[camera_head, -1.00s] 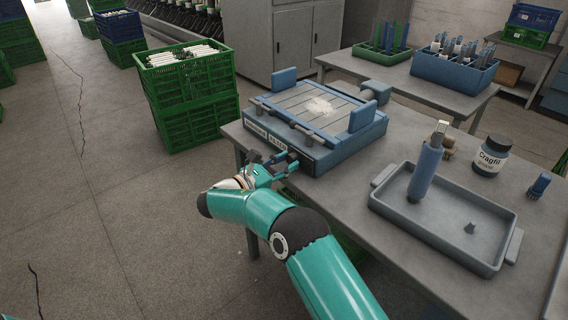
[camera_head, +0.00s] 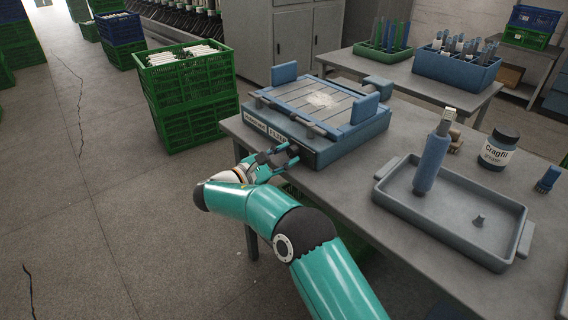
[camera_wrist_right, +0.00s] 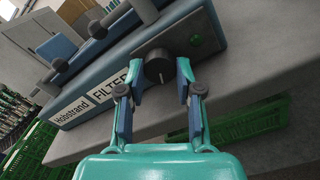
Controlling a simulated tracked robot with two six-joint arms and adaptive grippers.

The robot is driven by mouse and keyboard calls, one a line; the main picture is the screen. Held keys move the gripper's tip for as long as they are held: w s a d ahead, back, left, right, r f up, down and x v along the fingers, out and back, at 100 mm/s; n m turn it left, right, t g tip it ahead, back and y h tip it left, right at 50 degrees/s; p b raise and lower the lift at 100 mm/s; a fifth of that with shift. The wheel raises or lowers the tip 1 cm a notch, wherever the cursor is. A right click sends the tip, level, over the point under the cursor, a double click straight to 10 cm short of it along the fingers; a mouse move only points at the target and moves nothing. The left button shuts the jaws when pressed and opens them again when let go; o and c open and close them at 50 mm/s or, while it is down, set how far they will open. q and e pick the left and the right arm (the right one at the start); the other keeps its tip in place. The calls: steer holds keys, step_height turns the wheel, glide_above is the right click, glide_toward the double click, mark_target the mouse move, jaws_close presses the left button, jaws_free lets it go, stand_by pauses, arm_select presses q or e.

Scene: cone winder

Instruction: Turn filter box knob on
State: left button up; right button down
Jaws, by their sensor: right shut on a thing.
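The filter box (camera_head: 355,132) is a blue-grey unit with a slatted top bearing white fluff, at the left end of the table. Its label shows in the right wrist view (camera_wrist_right: 100,92), reading "FILTER". The dark round knob (camera_wrist_right: 157,68), with a pale pointer line, is on the box's front face. My right gripper (camera_head: 294,152) is at that face, its fingers (camera_wrist_right: 160,82) on either side of the knob and shut on it. My left gripper is not in view.
On the table (camera_head: 345,178), a grey tray (camera_head: 440,220) holds a blue cylindrical tool (camera_head: 432,160), with a Cragfil jar (camera_head: 497,150) behind. Green crates (camera_head: 190,112) stand on the floor at left.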

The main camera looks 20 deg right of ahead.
steer(key=shift+s+f+m+b, duration=0.15)
steer(key=shift+m+b, duration=0.65)
steer(key=shift+m, duration=0.4)
steer(key=c, duration=0.8)
jaws_free()
steer(key=shift+o, duration=0.2)
steer(key=shift+a, duration=0.1)
steer(key=shift+s+a, duration=0.1)
steer(key=shift+a, duration=0.15)
steer(key=v, duration=0.7)
steer(key=shift+a, duration=0.15)
